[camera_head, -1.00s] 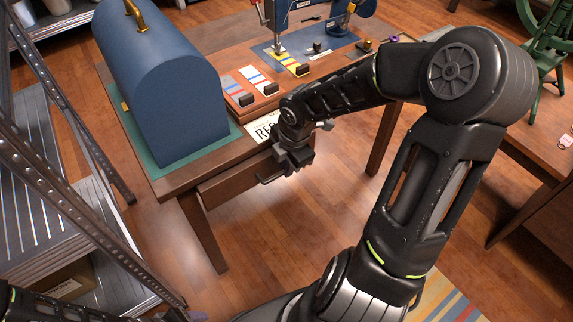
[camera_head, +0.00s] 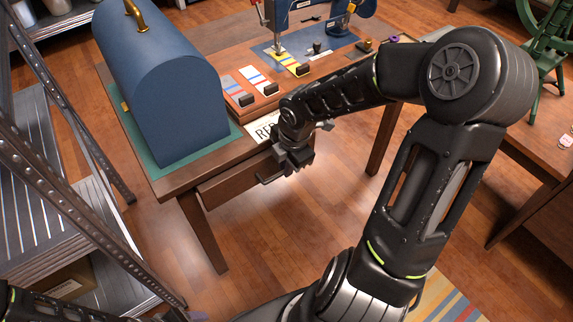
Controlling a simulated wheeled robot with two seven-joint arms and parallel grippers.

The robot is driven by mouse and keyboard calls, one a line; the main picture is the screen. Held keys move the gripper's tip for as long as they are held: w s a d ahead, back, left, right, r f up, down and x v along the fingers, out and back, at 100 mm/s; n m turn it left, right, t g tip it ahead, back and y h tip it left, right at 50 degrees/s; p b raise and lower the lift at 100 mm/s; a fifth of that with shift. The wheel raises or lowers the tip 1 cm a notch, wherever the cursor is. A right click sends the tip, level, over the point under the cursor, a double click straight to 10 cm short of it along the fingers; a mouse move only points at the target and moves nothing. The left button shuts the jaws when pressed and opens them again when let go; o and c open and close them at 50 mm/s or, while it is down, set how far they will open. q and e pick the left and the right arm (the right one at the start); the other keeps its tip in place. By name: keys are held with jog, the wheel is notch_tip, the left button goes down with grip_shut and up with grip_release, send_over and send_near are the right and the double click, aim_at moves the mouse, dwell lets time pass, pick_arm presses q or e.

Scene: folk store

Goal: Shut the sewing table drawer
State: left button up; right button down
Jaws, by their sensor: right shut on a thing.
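The wooden sewing table (camera_head: 225,159) stands at the upper middle of the head view. Its drawer (camera_head: 232,186) shows under the tabletop's front edge, and its right part is hidden behind my gripper. My right gripper (camera_head: 272,178) is at the drawer's front, shut on what looks like the dark drawer handle; the fingertips are small and partly hidden. How far the drawer stands out is hard to tell from this angle. Only a part of my left arm (camera_head: 50,305) shows at the bottom left corner; its gripper is out of the picture.
A blue domed case (camera_head: 165,90) stands on a green mat on the table's left. A sewing machine (camera_head: 305,12) and several striped samples (camera_head: 258,80) lie behind. A metal shelf rack (camera_head: 70,190) is close on the left. The floor before the table is clear.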

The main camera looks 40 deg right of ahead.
dwell(0.4)
jog(key=w+b, duration=0.1)
jog(key=w, duration=0.2)
jog(key=shift+w, duration=0.25)
jog(key=c, duration=1.5)
grip_release()
jog(key=shift+s+d, duration=0.1)
